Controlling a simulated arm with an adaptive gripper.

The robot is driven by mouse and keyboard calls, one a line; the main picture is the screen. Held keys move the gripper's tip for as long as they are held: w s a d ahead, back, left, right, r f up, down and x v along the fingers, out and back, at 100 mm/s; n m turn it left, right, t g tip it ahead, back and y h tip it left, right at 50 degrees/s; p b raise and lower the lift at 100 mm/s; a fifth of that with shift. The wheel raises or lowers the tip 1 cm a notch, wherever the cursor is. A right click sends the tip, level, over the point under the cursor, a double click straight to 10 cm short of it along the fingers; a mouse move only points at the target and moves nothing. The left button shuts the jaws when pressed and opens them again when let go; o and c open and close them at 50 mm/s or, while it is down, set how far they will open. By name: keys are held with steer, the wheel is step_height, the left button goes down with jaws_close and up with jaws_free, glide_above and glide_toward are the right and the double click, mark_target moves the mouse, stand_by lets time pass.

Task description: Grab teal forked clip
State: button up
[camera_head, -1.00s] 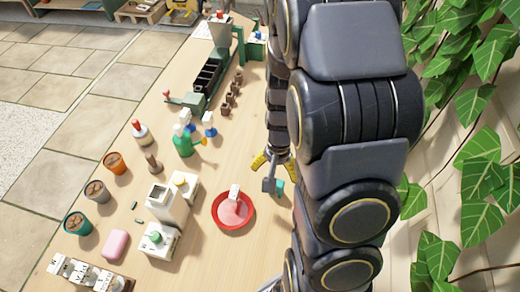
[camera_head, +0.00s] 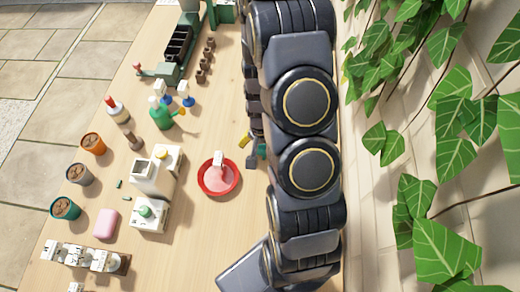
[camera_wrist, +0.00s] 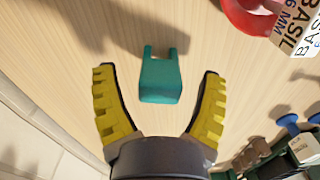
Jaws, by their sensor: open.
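The teal forked clip (camera_wrist: 161,82) lies on the wooden table in the wrist view, its two short prongs pointing away from my palm. My gripper (camera_wrist: 158,74) is open, with a yellow ribbed finger on each side of the clip. Neither finger appears to touch it; I cannot tell the height gap exactly. In the head view, one yellow finger of my gripper (camera_head: 244,141) shows beside my arm. A small teal part of the clip (camera_head: 262,150) shows there too, and the rest is hidden.
A red bowl (camera_head: 204,187) with pink contents and a white block stands left of the clip. Bare table surrounds the clip.

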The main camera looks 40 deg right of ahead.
steer(key=shift+f, duration=0.3)
steer(key=c, duration=1.2)
steer(key=shift+r, duration=0.15)
